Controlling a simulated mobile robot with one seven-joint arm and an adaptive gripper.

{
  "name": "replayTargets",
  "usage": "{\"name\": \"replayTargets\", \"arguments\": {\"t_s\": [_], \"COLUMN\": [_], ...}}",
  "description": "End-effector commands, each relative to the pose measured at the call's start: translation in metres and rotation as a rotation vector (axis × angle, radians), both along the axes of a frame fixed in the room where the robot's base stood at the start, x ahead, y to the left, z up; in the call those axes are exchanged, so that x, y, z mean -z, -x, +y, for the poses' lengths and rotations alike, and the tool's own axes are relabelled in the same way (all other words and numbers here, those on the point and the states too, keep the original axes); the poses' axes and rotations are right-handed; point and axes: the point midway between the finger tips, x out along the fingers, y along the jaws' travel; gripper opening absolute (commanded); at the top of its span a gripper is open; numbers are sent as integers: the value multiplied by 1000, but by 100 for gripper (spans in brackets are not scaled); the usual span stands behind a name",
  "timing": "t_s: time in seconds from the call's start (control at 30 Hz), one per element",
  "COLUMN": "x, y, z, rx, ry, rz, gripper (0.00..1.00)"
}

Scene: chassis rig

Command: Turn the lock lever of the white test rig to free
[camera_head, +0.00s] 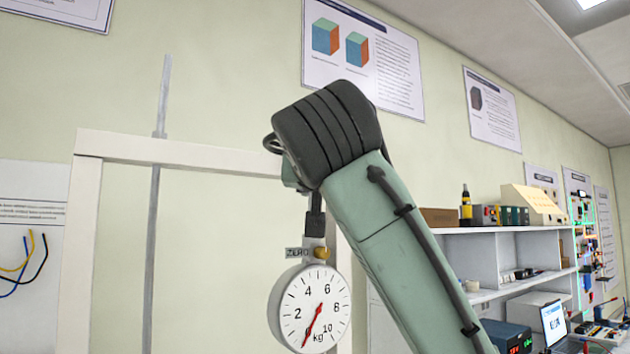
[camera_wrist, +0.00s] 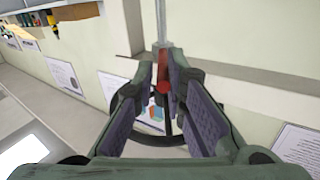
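The white test rig (camera_head: 190,150) stands at left centre in the head view, with a post and a top crossbar. A round dial scale (camera_head: 290,305) marked in kg hangs below the crossbar, with a ZERO tag (camera_head: 297,253) and a brass knob above it. My arm covers the right end of the crossbar and hides my gripper in the head view. In the wrist view my gripper (camera_wrist: 162,72) has its two fingers apart. A red piece (camera_wrist: 163,87), perhaps the lock lever, shows between the fingers. I cannot tell whether they touch it.
A grey vertical rod (camera_head: 154,220) stands at the rig's left. Shelves (camera_head: 510,238) with boxes and instruments, and a laptop (camera_head: 554,322), are at the right. Posters (camera_head: 365,55) hang on the wall behind. A dark curved loop (camera_wrist: 150,138) shows beneath the fingers in the wrist view.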

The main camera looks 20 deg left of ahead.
Motion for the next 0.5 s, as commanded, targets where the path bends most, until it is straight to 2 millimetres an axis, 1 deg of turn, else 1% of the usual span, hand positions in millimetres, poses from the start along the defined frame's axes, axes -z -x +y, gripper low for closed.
{"name": "replayTargets", "arguments": {"t_s": [0.03,0.13,0.5], "x": [1,0,0], "y": [1,1,2], "z": [3,3,2], "rx": [-6,-7,-6], "ry": [3,3,1], "rz": [0,-1,-2], "gripper": [23,30,30]}}
